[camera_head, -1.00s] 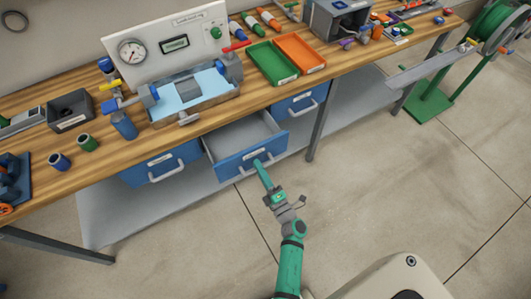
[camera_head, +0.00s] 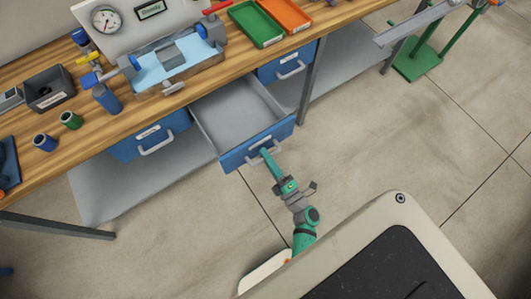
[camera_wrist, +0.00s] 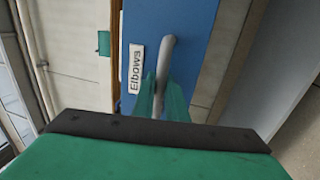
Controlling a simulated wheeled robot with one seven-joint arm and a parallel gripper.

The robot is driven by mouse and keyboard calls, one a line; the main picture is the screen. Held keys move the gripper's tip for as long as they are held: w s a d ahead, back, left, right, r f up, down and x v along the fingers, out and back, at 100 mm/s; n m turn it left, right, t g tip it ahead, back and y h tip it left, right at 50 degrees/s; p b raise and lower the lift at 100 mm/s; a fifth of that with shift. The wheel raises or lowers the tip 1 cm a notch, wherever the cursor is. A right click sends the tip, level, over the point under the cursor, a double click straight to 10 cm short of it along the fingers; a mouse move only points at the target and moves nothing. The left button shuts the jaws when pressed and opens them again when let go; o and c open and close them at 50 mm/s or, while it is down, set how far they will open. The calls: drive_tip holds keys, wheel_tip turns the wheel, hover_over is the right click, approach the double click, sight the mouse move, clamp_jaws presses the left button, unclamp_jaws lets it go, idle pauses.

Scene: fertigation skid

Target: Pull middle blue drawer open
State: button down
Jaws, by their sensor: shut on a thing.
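The middle blue drawer (camera_head: 236,158) is pulled well out under the bench, and its empty grey inside shows in the head view. My gripper (camera_head: 265,152) is shut on the drawer's grey bar handle (camera_head: 278,149). In the wrist view, the green fingers of my gripper (camera_wrist: 163,103) sit around the handle (camera_wrist: 165,65), in front of the blue drawer front (camera_wrist: 197,50). A white label reading "Elbows" (camera_wrist: 136,68) is beside the handle. The fingertips are partly hidden behind the handle.
Two other blue drawers, left (camera_head: 150,140) and right (camera_head: 288,64), are shut. A bench leg (camera_head: 308,85) stands right of the open drawer. The wooden bench top (camera_head: 130,120) holds a gauge panel, trays and fittings. The floor in front is clear.

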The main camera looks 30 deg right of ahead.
drive_tip(key=c, duration=2)
unclamp_jaws()
drive_tip(key=shift+d, duration=0.1)
drive_tip(key=shift+c, duration=0.2)
drive_tip(key=s+f, duration=0.2)
drive_tip(key=s, duration=0.8)
drive_tip(key=shift+s, duration=0.35)
drive_tip(key=s+a+r+m+g, duration=0.2)
drive_tip(key=s+a+r+m, duration=0.2)
drive_tip(key=a+r+m, duration=0.3)
drive_tip(key=s+a+r+m+g, duration=0.3)
drive_tip(key=a+r+m, duration=0.5)
drive_tip(key=a+m, duration=0.3)
drive_tip(key=s+a, duration=0.1)
drive_tip(key=a, duration=0.2)
drive_tip(key=shift+s+a+r, duration=0.2)
drive_tip(key=shift+a, duration=0.1)
